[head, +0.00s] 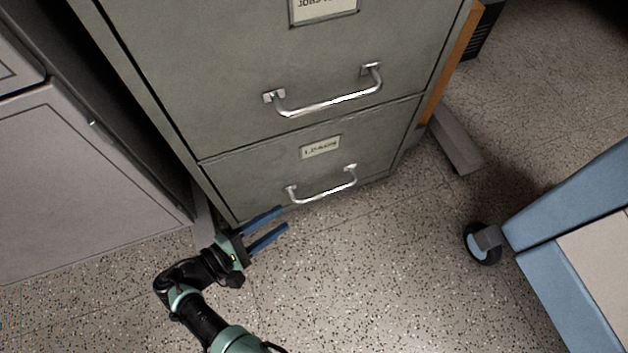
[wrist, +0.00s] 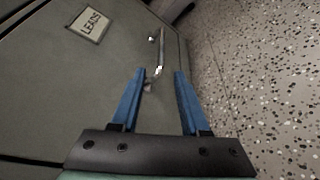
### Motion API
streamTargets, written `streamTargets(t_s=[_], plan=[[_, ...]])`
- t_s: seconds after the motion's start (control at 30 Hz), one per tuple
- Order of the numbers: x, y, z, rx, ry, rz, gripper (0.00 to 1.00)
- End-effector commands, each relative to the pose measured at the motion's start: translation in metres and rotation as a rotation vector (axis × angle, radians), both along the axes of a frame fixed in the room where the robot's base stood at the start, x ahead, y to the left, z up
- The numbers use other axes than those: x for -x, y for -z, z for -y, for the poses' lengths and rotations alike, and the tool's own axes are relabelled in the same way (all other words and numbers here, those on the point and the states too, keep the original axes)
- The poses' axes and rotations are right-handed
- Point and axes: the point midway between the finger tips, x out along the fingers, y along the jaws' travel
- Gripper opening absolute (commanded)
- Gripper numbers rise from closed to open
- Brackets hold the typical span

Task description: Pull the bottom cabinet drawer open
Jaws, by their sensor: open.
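The bottom drawer (head: 255,180) of a grey-green filing cabinet is in the head view, with a paper label (head: 320,147) and a silver bar handle (head: 322,188). The drawer front looks flush with the cabinet. My gripper (head: 284,217) has two blue fingers, spread open and empty, low at the left of the handle and pointing toward it. In the wrist view the handle (wrist: 160,55) lies ahead, its near end about between the fingertips (wrist: 161,72). I cannot tell whether a finger touches it. The label also shows in the wrist view (wrist: 89,24).
The drawer above has a larger silver handle (head: 325,100). A pale cabinet (head: 80,185) stands at the left. At the right are a metal foot (head: 455,145) and a blue wheeled cart (head: 570,210). The speckled floor (head: 370,270) in front is clear.

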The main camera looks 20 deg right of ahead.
Motion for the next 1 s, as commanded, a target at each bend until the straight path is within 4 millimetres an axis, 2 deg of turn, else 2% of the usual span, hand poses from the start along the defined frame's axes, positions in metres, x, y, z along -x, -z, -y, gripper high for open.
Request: streamTargets(t_s=[0.4, 0.6, 0.8, 1.0], plan=[[-0.026, 0.022, 0.074, -0.006, 0.009, 0.0, 0.45], [-0.038, 0.027, 0.101, -0.005, 0.006, 0.001, 0.45], [-0.043, 0.028, 0.112, -0.005, 0.004, -0.001, 0.45], [-0.043, 0.027, 0.112, -0.005, 0.002, 0.0, 0.45]])
